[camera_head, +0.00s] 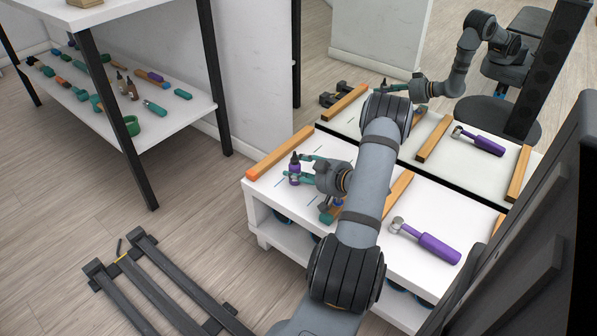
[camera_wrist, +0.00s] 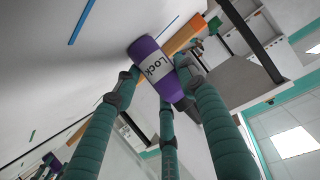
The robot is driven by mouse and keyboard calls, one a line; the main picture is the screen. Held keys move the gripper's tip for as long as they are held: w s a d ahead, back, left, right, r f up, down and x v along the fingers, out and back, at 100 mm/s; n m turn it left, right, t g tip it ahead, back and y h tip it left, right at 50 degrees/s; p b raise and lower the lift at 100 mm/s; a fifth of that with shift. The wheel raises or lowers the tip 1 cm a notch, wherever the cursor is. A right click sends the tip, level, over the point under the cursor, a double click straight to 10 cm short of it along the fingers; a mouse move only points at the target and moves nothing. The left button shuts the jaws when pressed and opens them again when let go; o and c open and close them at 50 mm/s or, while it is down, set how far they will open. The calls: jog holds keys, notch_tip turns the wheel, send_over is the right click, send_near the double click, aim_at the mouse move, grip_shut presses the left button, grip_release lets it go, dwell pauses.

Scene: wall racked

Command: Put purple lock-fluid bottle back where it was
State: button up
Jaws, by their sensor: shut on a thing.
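The purple lock-fluid bottle (camera_head: 295,175) has a dark nozzle and a pale label. It stands about upright over the left section of the white wall-side table (camera_head: 262,189). My gripper (camera_head: 301,170) comes from the right and is shut on it. In the wrist view my gripper's teal fingers (camera_wrist: 157,82) close around the bottle (camera_wrist: 147,53), and "Lock" reads on its label. I cannot tell whether its base touches the tabletop. Thin blue marks show on the white surface nearby.
Wooden bars, one at the left end (camera_head: 280,153), divide the tabletop. A purple-handled tool (camera_head: 432,243) lies in the right section. A mirror behind reflects the table and arm. A shelf (camera_head: 190,112) with several tools stands left.

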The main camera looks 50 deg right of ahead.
jog(key=o, duration=0.7)
jog(key=shift+f, duration=0.15)
jog(key=o, duration=0.5)
jog(key=shift+r, duration=0.35)
jog(key=shift+p+v, duration=2.1)
jog(key=shift+v, duration=3.9)
jog(key=shift+f, duration=0.15)
